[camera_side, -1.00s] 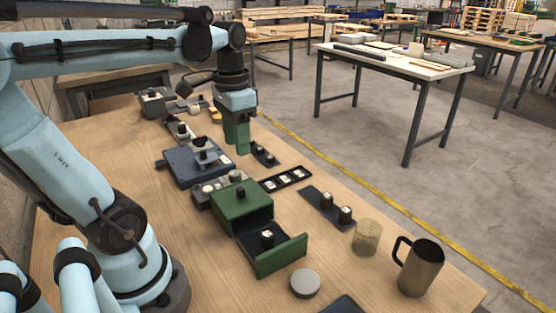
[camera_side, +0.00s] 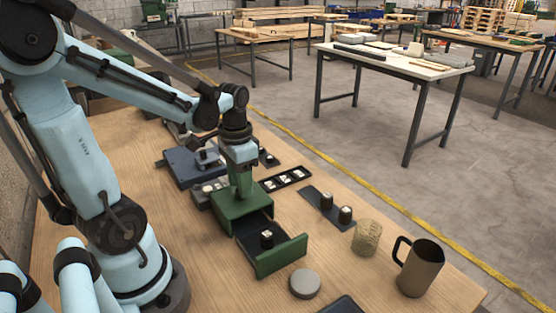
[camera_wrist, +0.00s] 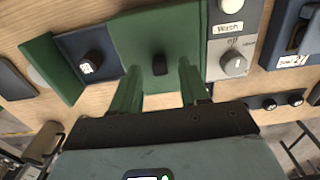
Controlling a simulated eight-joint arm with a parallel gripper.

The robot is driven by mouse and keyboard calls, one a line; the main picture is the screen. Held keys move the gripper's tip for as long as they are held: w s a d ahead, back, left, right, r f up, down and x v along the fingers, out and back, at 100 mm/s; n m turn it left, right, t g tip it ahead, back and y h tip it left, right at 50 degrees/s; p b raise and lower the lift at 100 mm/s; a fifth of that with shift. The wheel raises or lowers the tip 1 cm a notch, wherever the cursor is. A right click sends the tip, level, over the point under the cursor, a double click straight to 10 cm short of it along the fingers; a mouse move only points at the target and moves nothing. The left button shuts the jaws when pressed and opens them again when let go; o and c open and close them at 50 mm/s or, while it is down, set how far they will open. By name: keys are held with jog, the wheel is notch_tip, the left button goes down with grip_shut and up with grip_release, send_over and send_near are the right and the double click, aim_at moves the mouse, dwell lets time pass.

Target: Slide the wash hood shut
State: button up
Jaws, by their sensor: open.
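The wash hood is a green box-shaped cover (camera_side: 258,203) on the wood table. In the wrist view the green hood (camera_wrist: 190,40) has a short black knob (camera_wrist: 159,65) on its top. Its dark tray (camera_wrist: 105,48) is uncovered on one side, ending in a green wall (camera_side: 279,257). A small dark piece with a white marked top (camera_side: 267,238) stands in the open tray. My gripper (camera_side: 241,193) is low over the hood. In the wrist view my gripper (camera_wrist: 159,68) is open, with a green finger on each side of the knob; contact cannot be told.
A grey panel (camera_wrist: 226,50) labelled "Wash" with a dial adjoins the hood. A blue unit (camera_side: 184,168) lies behind.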

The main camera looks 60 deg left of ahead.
jog(key=shift+f, duration=0.5)
grip_shut()
